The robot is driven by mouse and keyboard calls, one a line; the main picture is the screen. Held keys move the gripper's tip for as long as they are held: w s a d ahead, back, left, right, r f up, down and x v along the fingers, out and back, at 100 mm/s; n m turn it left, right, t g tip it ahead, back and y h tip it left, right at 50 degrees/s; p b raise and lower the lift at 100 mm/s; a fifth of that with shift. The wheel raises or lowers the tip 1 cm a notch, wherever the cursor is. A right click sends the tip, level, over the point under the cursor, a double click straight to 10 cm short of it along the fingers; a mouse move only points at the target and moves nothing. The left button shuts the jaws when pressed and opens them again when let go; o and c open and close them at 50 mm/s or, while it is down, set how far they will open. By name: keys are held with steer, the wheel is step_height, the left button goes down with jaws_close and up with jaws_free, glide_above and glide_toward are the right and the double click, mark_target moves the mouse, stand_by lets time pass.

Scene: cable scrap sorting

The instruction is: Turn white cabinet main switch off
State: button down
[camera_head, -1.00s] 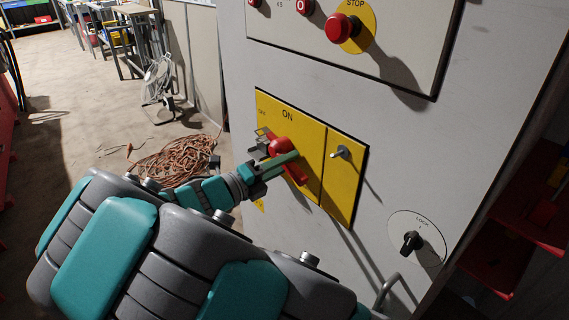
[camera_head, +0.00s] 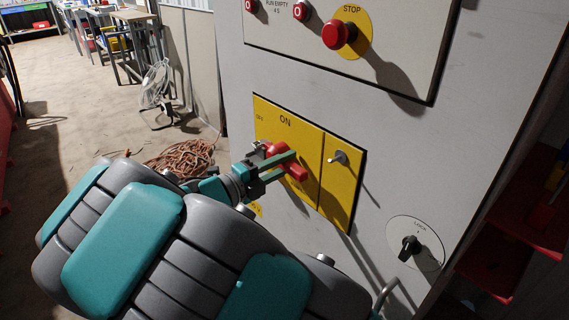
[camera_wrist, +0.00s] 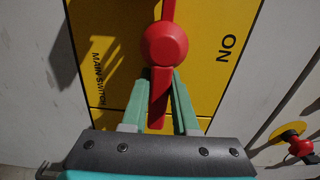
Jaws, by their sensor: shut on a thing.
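The main switch has a red rotary handle (camera_head: 298,172) on a yellow plate (camera_head: 310,140) on the white cabinet's front (camera_head: 400,155). "ON" is printed above the handle, and a small label sits at the plate's upper left. My gripper (camera_head: 283,165) is at the handle, its green fingers on either side of one arm of it. Part of the handle is hidden by the fingers.
A small toggle (camera_head: 340,157) is right of the handle on the yellow plate. A red STOP button (camera_head: 338,34) is above, and a black lock knob (camera_head: 410,247) is at lower right. A copper cable pile (camera_head: 180,160) lies on the floor behind my arm.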

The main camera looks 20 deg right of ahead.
steer(key=c, duration=0.7)
jaws_free()
steer(key=shift+a, duration=0.1)
steer(key=v, duration=0.7)
steer(key=shift+s+a, duration=0.1)
steer(key=shift+a, duration=0.2)
